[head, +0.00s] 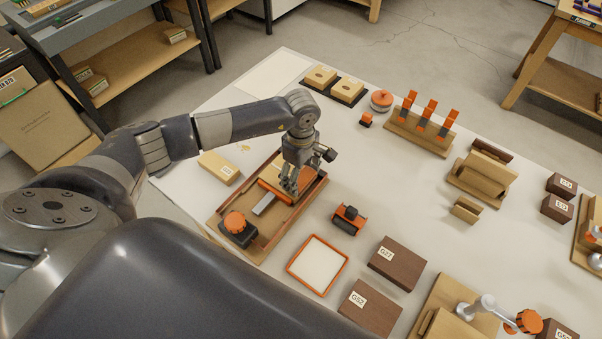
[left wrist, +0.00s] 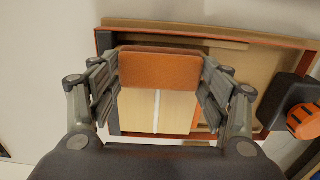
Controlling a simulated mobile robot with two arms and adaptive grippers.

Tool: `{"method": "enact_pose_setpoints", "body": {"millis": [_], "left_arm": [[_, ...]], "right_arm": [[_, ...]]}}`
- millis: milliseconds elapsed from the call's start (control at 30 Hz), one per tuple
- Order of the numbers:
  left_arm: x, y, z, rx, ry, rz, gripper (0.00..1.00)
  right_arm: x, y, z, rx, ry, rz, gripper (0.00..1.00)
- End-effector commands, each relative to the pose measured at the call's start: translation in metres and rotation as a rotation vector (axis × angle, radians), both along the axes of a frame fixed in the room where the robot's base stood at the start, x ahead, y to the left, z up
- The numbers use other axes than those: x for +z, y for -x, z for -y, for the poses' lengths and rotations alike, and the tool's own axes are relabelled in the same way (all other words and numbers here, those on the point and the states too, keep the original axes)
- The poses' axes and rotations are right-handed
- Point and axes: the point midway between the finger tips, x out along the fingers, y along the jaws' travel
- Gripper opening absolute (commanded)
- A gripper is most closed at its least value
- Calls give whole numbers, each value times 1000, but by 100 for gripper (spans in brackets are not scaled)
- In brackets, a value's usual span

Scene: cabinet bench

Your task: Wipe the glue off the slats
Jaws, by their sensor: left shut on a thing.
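My left gripper (head: 290,190) is low over a wooden frame (head: 262,248) with a reddish-brown rim. It is shut on an orange block (left wrist: 160,68), which sits between its fingers in the left wrist view. Below the block in that view, two pale slats (left wrist: 178,112) lie side by side inside the frame. A white line of glue (left wrist: 156,112) runs along the seam between them. In the head view my gripper and arm hide much of the slats. I cannot tell whether the block touches them. My right gripper is not in view.
A black clamp with an orange knob (head: 235,221) sits at the frame's near corner. An orange-rimmed white tray (head: 318,264), an orange-and-black tool (head: 348,219) and dark blocks (head: 397,262) stand to the right. A labelled pale block (head: 218,167) lies left of the frame.

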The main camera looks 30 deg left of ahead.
Motion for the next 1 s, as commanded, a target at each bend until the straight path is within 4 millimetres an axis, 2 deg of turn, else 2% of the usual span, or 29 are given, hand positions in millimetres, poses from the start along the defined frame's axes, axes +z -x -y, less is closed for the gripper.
{"method": "enact_pose_setpoints", "body": {"millis": [333,1000], "left_arm": [[-2,-1,-2,0,-1,1,52],[-3,-4,-29,1,-1,1,52]], "right_arm": [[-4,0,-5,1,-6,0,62],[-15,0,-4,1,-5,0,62]]}}
